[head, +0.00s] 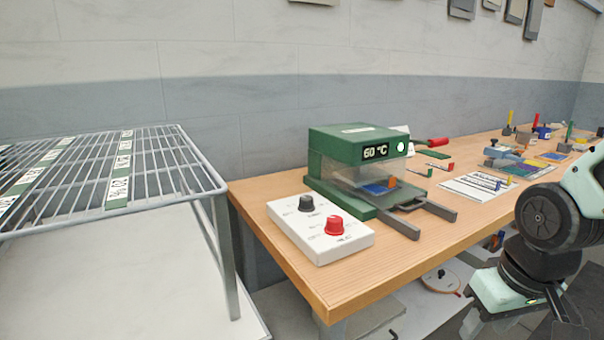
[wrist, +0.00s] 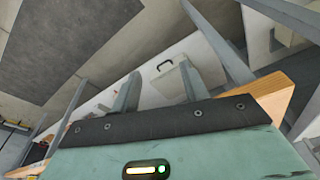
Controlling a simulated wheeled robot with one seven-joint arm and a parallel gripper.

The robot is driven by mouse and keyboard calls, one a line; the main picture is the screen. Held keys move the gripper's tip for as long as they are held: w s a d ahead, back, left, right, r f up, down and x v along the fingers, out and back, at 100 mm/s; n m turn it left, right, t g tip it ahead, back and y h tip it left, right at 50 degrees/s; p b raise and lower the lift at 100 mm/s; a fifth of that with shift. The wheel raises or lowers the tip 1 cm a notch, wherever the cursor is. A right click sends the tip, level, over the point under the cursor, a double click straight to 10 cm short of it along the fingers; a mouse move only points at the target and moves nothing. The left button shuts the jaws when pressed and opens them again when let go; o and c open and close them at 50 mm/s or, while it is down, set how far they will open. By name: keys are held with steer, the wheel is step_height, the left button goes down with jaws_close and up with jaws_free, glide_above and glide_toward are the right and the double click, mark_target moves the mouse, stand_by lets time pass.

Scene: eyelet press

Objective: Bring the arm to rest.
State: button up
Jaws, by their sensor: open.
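My gripper (head: 525,322) hangs at the lower right of the head view, in front of the wooden workbench (head: 290,275) and pointing down. Its pale green hand and dark fingers show below my black arm joint. In the wrist view, the two grey fingers of my gripper (wrist: 158,88) stand apart with nothing between them. The fingertips are partly cut off or unclear in the head view.
On the bench stand a green press (head: 345,145) reading 60 °C and a white control box (head: 320,232) with black and red knobs. A wire rack (head: 160,170) is at left. Small tools and a white sheet (head: 475,187) lie further right. A shelf is below.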

steer(key=s+a+r+n+g+p, duration=0.2)
steer(key=s+a+r+n+p, duration=0.4)
steer(key=s+a+r, duration=0.3)
steer(key=s+a+p, duration=0.1)
steer(key=s+a, duration=0.1)
steer(key=a, duration=0.2)
steer(key=shift+s+a+r, duration=0.15)
steer(key=shift+s+r, duration=0.15)
steer(key=shift+s, duration=0.1)
stand_by(2.1)
